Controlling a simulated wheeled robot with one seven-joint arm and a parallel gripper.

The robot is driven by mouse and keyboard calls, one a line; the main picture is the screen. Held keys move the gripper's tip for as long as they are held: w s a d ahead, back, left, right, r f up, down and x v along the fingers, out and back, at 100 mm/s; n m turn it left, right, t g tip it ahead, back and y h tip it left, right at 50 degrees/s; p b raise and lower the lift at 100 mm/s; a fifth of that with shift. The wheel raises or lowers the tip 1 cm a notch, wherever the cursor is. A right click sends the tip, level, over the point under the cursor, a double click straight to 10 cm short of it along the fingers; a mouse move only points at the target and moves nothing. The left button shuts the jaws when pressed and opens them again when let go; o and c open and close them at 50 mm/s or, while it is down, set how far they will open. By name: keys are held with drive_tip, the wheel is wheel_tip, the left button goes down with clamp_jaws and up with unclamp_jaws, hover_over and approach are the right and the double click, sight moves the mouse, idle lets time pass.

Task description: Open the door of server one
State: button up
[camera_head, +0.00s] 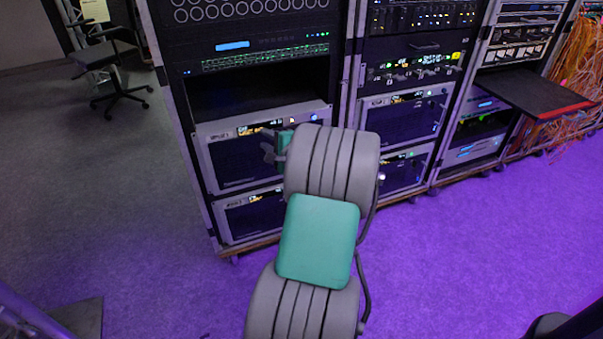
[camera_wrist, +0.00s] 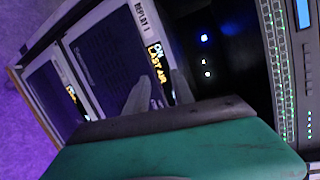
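A silver-framed server (camera_head: 222,160) with a dark front sits in the left rack, above a similar lower server (camera_head: 250,217). In the wrist view the nearer server (camera_wrist: 118,52) carries a "REPLAY 1" label and a lit "LAST AIR" display (camera_wrist: 157,62). Its front looks shut flush. My gripper (camera_head: 268,150) is in front of the upper server's right half, and my arm hides its right edge. In the wrist view my gripper (camera_wrist: 163,78) has its two fingers apart, with the lit display showing between them. I cannot tell whether a finger touches the server.
An empty dark bay (camera_head: 255,98) lies above the upper server, under a unit with green lights (camera_head: 265,58). More racks stand to the right, one with a protruding black shelf (camera_head: 533,93). An office chair (camera_head: 115,70) stands at back left. The floor in front is clear.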

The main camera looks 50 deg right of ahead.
drive_tip(key=s+d+f+m+h+b, duration=0.4)
drive_tip(key=s+d+f+m, duration=0.35)
drive_tip(key=d, duration=0.25)
drive_tip(key=x, duration=0.6)
drive_tip(key=shift+w+d+r+n+h+b, duration=0.2)
drive_tip(key=shift+d+r+n+h+b, duration=0.2)
drive_tip(key=shift+r, duration=0.2)
drive_tip(key=shift+c, duration=0.4)
clamp_jaws()
